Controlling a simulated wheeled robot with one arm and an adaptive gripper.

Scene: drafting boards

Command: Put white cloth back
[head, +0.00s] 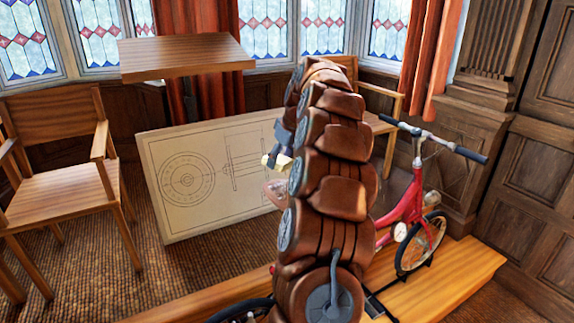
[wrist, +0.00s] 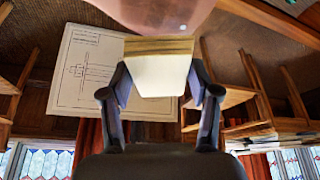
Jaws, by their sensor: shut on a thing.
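My gripper (wrist: 159,95) is shut on a small white piece (wrist: 162,76) with a brown and yellow striped edge, apparently the white cloth. One finger presses on each side of it. In the head view, the gripper shows partly behind my arm, with the cream piece (head: 283,161) at its tip in front of the drawing board. A pinkish rounded surface (wrist: 155,12) lies right beyond the striped edge in the wrist view. I cannot tell whether the piece touches it. A pinkish shape (head: 275,190) also shows below the gripper in the head view.
A drafting board (head: 205,180) leans at the back. Wooden chairs stand left (head: 65,185) and behind my arm (head: 385,105). A wooden-topped stand (head: 185,58) is near the windows. A red bicycle (head: 410,205) stands on a low wooden platform (head: 455,280) at right. Floor is clear before the left chair.

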